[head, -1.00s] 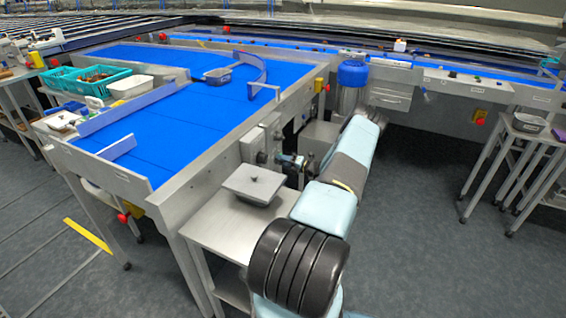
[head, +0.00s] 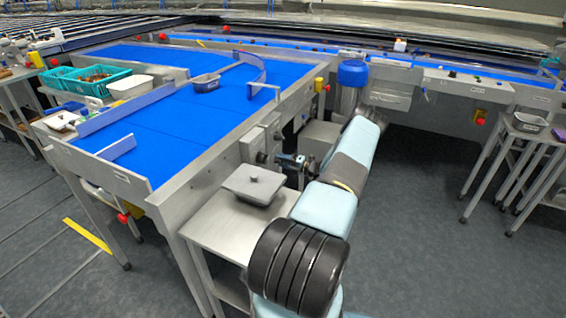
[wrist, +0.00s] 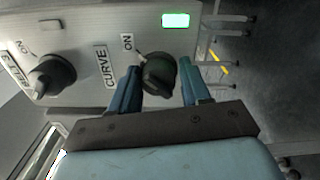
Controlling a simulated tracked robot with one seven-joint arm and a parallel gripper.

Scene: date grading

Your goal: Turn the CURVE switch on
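The CURVE switch is a dark round knob (wrist: 159,76) on a grey panel in the wrist view, beside a CURVE label (wrist: 104,68). A pale mark at its upper left points toward the ON label (wrist: 127,42). A small lamp (wrist: 175,20) above is lit green. My gripper (wrist: 161,68) has its two blue fingers on either side of the knob, open, with a gap seeming to show at each side. In the head view my gripper (head: 278,159) is at the side of the blue belt table, in front of the switch box (head: 248,148).
A second knob (wrist: 52,76) sits left on the panel, near my fingers.

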